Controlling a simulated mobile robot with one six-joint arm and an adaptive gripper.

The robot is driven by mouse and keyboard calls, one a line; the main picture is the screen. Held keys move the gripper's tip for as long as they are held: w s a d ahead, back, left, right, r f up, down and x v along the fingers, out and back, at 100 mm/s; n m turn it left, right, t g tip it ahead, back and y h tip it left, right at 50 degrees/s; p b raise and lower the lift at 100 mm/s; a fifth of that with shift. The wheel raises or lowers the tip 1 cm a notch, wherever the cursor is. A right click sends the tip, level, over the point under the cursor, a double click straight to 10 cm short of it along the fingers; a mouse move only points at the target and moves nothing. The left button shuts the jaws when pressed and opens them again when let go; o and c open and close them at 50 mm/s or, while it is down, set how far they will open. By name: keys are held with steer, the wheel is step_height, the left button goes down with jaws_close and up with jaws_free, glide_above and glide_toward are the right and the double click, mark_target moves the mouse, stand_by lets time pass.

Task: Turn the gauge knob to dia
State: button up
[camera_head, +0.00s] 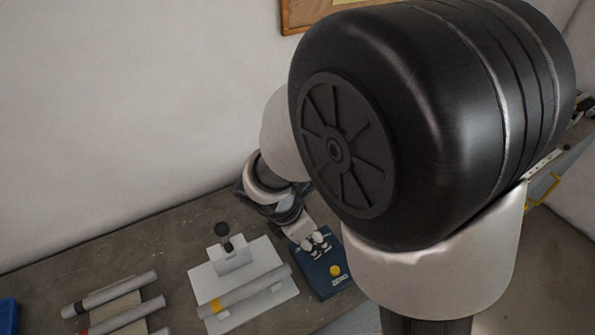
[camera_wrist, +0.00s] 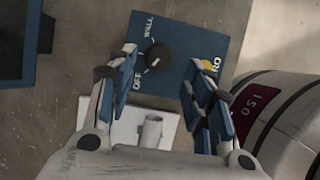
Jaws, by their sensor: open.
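The blue gauge box (camera_head: 333,284) lies on the bench under my gripper in the head view. In the wrist view its blue top (camera_wrist: 182,28) carries a round black knob (camera_wrist: 158,57) with a small white mark near its lower edge. The words WALL and OFF stand beside the knob; no "dia" label is readable. A yellow button (camera_head: 335,270) sits near the word ZERO, partly hidden by a finger in the wrist view. My gripper (camera_wrist: 164,68) is open, its fingers on either side of the knob with visible gaps. In the head view my gripper (camera_head: 316,244) is over the box's far part.
A white plate (camera_head: 207,272) with a black-knobbed clamp bears a yellow-banded tube (camera_head: 245,292) left of the gauge box. Several grey tubes (camera_head: 110,295) lie farther left. A blue object (camera_head: 8,314) is at the left edge. Bare bench lies behind.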

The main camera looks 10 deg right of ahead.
mark_target(315, 243)
steer(key=shift+b+x, duration=0.7)
steer(key=shift+x, duration=1.6)
steer(key=c, duration=1)
steer(key=shift+c, duration=0.2)
steer(key=shift+m, duration=0.3)
steer(key=m+p, duration=0.1)
steer(key=m, duration=0.1)
steer(key=m+g+p, duration=0.2)
steer(key=m+p, duration=0.1)
steer(key=shift+w+r+m, duration=0.15)
steer(key=shift+w+m, duration=0.15)
steer(key=m+g+p, duration=0.1)
steer(key=m, duration=0.1)
steer(key=m+g+p, duration=0.1)
steer(key=m, duration=0.2)
steer(key=shift+w+d+y+p, duration=0.1)
steer(key=shift+w+y+p, duration=0.1)
steer(key=shift+y+p, duration=0.15)
steer(key=shift+m, duration=0.4)
